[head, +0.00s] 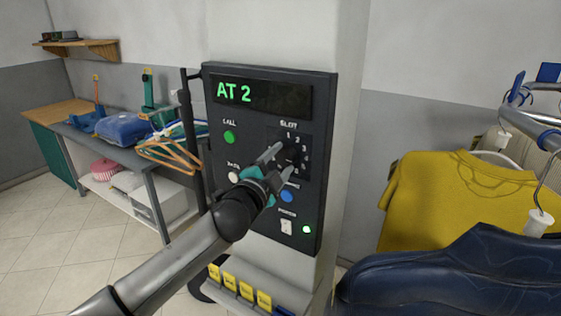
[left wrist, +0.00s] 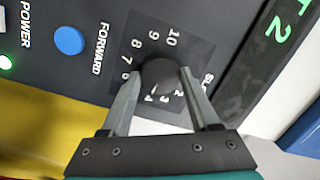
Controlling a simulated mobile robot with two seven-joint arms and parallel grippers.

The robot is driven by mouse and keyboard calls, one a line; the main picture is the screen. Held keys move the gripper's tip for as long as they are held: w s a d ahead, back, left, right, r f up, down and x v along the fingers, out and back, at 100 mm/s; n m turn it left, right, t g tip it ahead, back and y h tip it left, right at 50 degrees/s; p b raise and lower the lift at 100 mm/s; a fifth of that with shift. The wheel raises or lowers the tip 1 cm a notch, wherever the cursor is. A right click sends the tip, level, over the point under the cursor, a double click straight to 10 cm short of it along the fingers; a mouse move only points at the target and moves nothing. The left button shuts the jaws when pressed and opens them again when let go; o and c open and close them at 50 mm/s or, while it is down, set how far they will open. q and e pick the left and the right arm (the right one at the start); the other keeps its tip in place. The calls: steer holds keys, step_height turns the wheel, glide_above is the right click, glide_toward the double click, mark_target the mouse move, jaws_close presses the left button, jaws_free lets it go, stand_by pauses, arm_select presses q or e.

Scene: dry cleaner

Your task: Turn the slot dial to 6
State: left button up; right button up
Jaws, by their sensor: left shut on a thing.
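The dark round slot dial (left wrist: 160,76) sits on the control panel (head: 263,200), ringed by white numbers. The left wrist view shows it between the two fingers of my left gripper (left wrist: 158,82). In the head view the left gripper (head: 285,154) reaches the dial from the lower left and hides part of the number ring. It is shut on the dial. I cannot tell which number the dial points at. The panel's display (head: 234,93) reads "AT 2" in green. My right gripper is not in view.
A green call button (head: 229,137), a white button (head: 233,177), a blue forward button (head: 287,196) and a power switch (head: 286,228) with a lit green light surround the dial. A yellow shirt (head: 450,203) hangs at right. A bench (head: 150,190) stands at left.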

arm_select(q)
steer(key=m, duration=0.5)
steer(key=shift+f+m, duration=0.1)
steer(key=shift+m, duration=0.2)
steer(key=m+h, duration=0.1)
steer(key=m, duration=0.4)
steer(key=shift+a, duration=0.1)
steer(key=shift+m, duration=0.3)
steer(key=o, duration=1.4)
